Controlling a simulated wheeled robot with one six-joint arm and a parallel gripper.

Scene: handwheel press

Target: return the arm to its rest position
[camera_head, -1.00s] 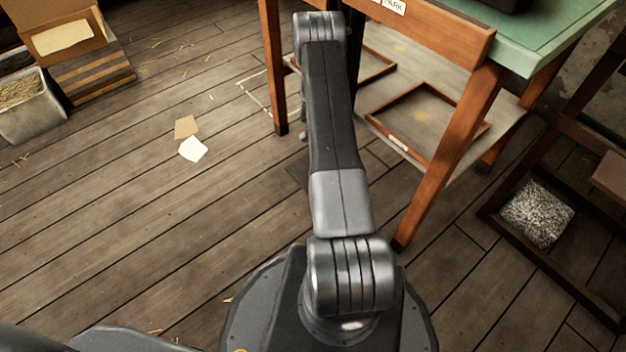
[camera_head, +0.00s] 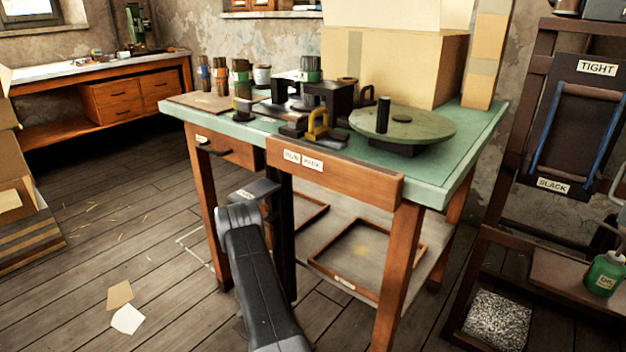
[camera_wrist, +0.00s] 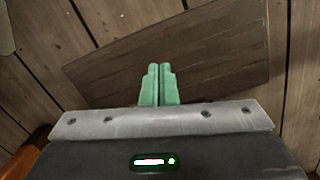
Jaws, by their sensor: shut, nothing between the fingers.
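My arm (camera_head: 262,285) rises from the bottom of the head view and bends in front of the workbench. My gripper is not clearly visible there. In the wrist view my gripper (camera_wrist: 158,72) shows two green fingers pressed together with nothing between them. It hangs above the plank floor, in front of a darker flat brown panel (camera_wrist: 200,45). I cannot tell how far the fingertips are from that panel.
The green-topped workbench (camera_head: 462,160) carries a round green wheel (camera_head: 435,122) with an upright black handle, a black fixture and jars. Its legs and lower shelf are close to my arm. A rack (camera_head: 545,75) stands right. Floor at left is mostly clear, with paper scraps (camera_head: 127,318).

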